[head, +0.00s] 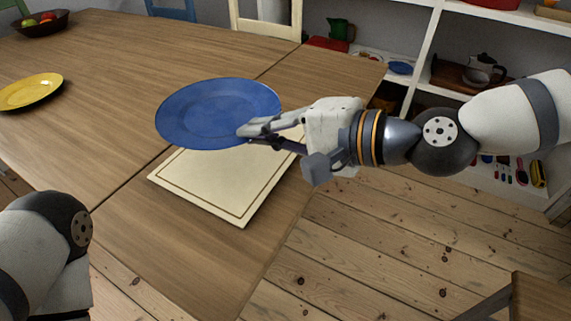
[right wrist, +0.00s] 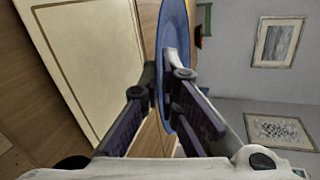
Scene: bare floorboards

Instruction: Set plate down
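A blue plate (head: 205,108) is held by its near right rim, roughly level, above the table and partly over a cream placemat (head: 222,192). My right gripper (head: 250,134) is shut on the plate's rim. In the right wrist view the blue plate (right wrist: 176,20) shows edge-on between the fingers (right wrist: 160,88), with the cream placemat (right wrist: 95,50) to the left. The plate hides the far part of the placemat in the head view. Only part of my left arm shows at the lower left; its gripper is out of view.
The wooden table (head: 190,265) also holds a yellow plate (head: 30,91) at the left and a fruit bowl (head: 42,24) at the far left. Chairs stand behind it, one cream (head: 266,24). A white shelf unit (head: 424,55) with kitchenware stands at the back right.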

